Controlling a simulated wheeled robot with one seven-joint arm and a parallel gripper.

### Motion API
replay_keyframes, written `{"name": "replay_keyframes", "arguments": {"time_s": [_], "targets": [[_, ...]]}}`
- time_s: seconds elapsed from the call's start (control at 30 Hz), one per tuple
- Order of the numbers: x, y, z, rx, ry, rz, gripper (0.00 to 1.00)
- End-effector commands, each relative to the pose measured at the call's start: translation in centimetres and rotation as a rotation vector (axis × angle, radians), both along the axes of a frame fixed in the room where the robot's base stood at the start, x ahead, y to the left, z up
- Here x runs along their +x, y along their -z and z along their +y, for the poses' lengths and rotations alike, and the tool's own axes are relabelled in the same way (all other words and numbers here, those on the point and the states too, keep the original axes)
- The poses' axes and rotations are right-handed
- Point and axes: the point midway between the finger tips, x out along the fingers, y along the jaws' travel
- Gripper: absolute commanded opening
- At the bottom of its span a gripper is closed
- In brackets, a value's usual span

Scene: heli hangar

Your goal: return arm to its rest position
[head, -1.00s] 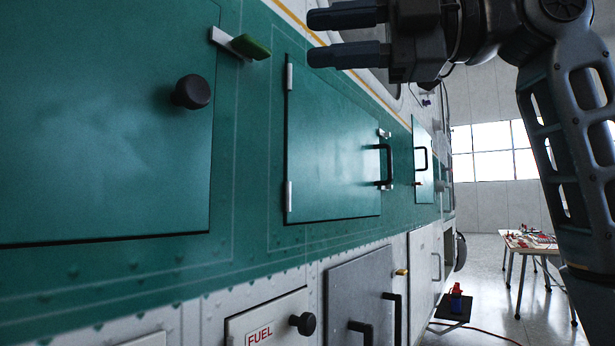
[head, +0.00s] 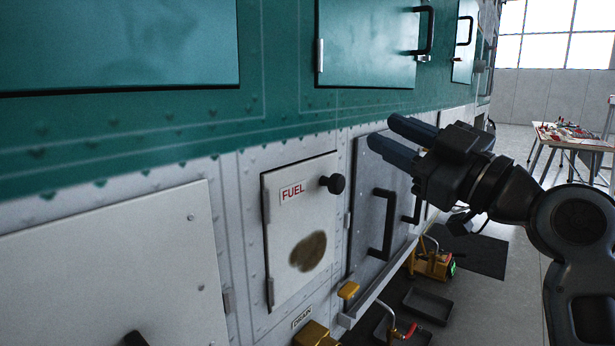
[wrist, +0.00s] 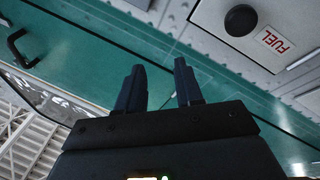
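My gripper (head: 388,138) is at the right of the head view, its two dark fingers pointing left toward the helicopter's side. The fingers are apart with nothing between them, as the wrist view (wrist: 160,72) also shows. In the head view it is in front of the grey panel beside the white FUEL door (head: 300,230). I cannot tell the exact gap to the panel. My arm is bent at the right edge.
The FUEL door has a black knob (head: 333,184) and a brown stain. The grey panel has a black handle (head: 381,222). Below are a yellow device (head: 432,262) and a dark tray (head: 428,306). A table (head: 575,138) with clutter stands back right, with open floor before it.

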Motion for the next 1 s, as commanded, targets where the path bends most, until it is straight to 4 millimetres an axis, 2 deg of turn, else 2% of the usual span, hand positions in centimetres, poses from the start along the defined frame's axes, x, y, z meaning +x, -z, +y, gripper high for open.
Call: {"name": "replay_keyframes", "arguments": {"time_s": [0.03,0.27,0.5,0.67,0.8,1.0], "targets": [[-0.3,2.5,-0.3,0.040,0.027,0.050,0.36],[-2.7,12.0,-2.1,0.197,0.166,0.231,0.36],[-7.8,20.9,-3.9,0.320,0.315,0.386,0.36],[-12.4,25.8,-5.1,0.377,0.412,0.470,0.36],[-17.0,29.2,-6.0,0.410,0.490,0.530,0.36],[-24.3,32.5,-7.4,0.433,0.589,0.596,0.36]]}}
